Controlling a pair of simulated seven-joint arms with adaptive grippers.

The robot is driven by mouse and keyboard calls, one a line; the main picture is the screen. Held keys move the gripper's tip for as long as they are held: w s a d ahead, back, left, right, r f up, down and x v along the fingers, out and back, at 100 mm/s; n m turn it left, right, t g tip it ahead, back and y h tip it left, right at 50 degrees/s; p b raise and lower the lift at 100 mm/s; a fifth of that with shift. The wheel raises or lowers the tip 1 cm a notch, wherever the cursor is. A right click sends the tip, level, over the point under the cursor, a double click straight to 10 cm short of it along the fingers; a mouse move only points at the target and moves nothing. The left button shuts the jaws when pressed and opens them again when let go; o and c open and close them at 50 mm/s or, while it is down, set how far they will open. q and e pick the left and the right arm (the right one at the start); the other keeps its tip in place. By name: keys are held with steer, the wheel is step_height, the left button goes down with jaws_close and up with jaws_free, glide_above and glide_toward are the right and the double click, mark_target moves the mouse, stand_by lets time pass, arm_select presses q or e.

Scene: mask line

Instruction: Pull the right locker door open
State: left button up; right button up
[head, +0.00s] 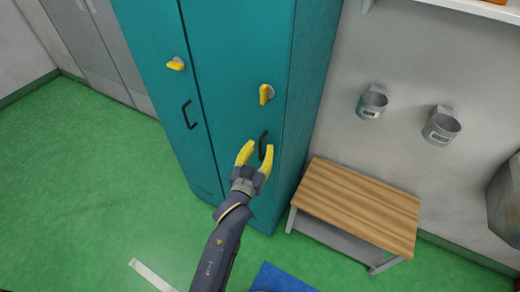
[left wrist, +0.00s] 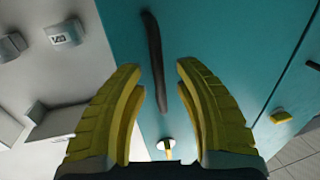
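The teal locker's right door (head: 235,60) is shut, flush with the locker front. Its dark bar handle (head: 262,145) stands upright, and a yellow knob (head: 264,94) sits above it, its lever upright. My left gripper (head: 257,158) is at the handle with its yellow fingers apart. In the left wrist view the handle (left wrist: 153,60) lies ahead of and between the open fingertips (left wrist: 159,75), with no visible touch. That view also shows the knob (left wrist: 168,150) between the fingers. My right gripper is not in view.
The left door (head: 150,30) has its own handle (head: 189,115) and a yellow knob (head: 175,64) turned sideways. A wooden-topped bench (head: 355,205) stands right of the locker. Wall cups (head: 372,102) hang above it. Green floor (head: 100,190) is clear at the left.

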arm_select(q)
jaws_close()
steer(key=shift+s+a, duration=0.1)
stand_by(0.4)
